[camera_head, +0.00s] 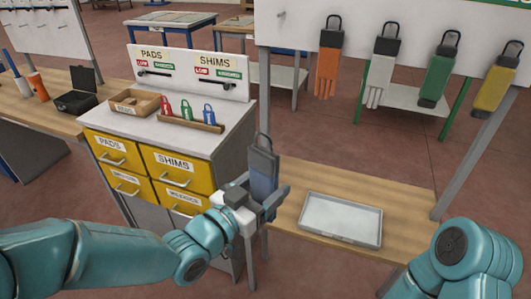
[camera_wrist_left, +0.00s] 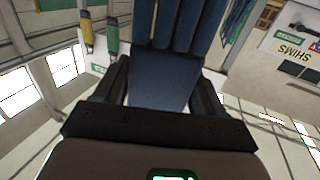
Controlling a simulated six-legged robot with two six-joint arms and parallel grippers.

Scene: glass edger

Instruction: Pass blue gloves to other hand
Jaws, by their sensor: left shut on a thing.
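The blue gloves (camera_head: 262,170) are held upright by my left gripper (camera_head: 264,200), with the dark cuff and hanging loop at the top in the head view. In the left wrist view the blue gloves (camera_wrist_left: 165,60) lie between the two dark fingers of my left gripper (camera_wrist_left: 163,88), which is shut on them. They are in front of the wooden bench, left of the grey tray. My right arm (camera_head: 465,260) shows at the lower right of the head view, but its gripper is out of view.
A grey tray (camera_head: 341,219) sits on the wooden bench (camera_head: 285,193). Orange (camera_head: 329,62), white (camera_head: 382,65), green (camera_head: 437,72) and yellow gloves (camera_head: 495,85) hang on the board behind.

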